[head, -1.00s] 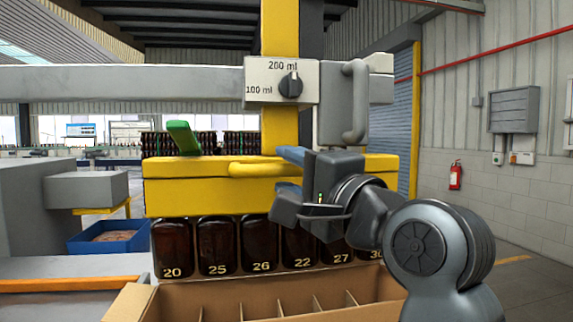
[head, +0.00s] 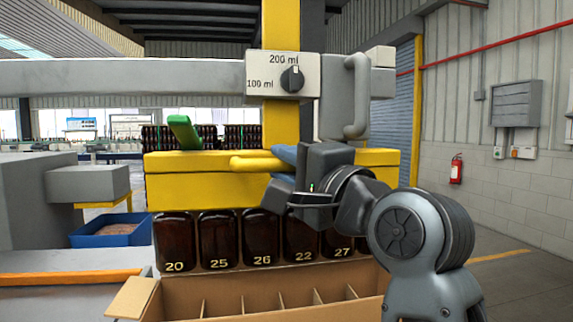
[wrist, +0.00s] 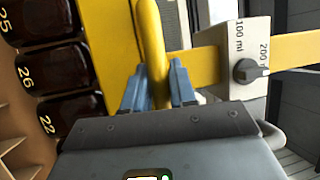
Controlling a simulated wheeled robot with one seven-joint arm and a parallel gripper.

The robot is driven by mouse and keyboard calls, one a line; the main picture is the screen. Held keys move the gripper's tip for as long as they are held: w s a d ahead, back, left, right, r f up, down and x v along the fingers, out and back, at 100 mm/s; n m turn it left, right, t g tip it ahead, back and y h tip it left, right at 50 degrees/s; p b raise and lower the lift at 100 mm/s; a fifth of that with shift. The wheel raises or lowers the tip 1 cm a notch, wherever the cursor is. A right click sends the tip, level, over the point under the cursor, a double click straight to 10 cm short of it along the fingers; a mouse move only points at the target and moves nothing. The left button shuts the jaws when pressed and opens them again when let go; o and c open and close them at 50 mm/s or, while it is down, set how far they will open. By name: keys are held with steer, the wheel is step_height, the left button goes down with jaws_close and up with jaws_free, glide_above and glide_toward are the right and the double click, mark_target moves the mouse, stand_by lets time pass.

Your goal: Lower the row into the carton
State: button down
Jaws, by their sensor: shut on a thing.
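A row of dark amber bottles (head: 218,238), numbered near their bases, hangs upright under a yellow bar-shaped head (head: 190,180). The open cardboard carton (head: 150,300) with dividers is below. The bottle bases show just above its far rim; I cannot tell whether they are over it or behind it. My gripper (head: 282,162) is shut on the yellow handle (head: 245,163) of the head. In the wrist view, the fingers (wrist: 160,88) clasp the yellow handle (wrist: 150,40), with bottles (wrist: 68,66) at left. My arm hides the right end of the row.
A yellow post rises behind the head, with a dial plate (head: 282,75) marked 100 ml and 200 ml. A green lever (head: 184,131) sticks up on the head's left. A blue bin (head: 108,230) is at left. More dark bottles (head: 180,137) stand far behind.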

stand_by(0.3)
step_height(320, 180, down, 18)
steer(key=b, duration=0.8)
steer(key=shift+r, duration=0.25)
steer(key=c, duration=1)
jaws_free()
steer(key=shift+b+v, duration=0.4)
steer(key=shift+v, duration=3.5)
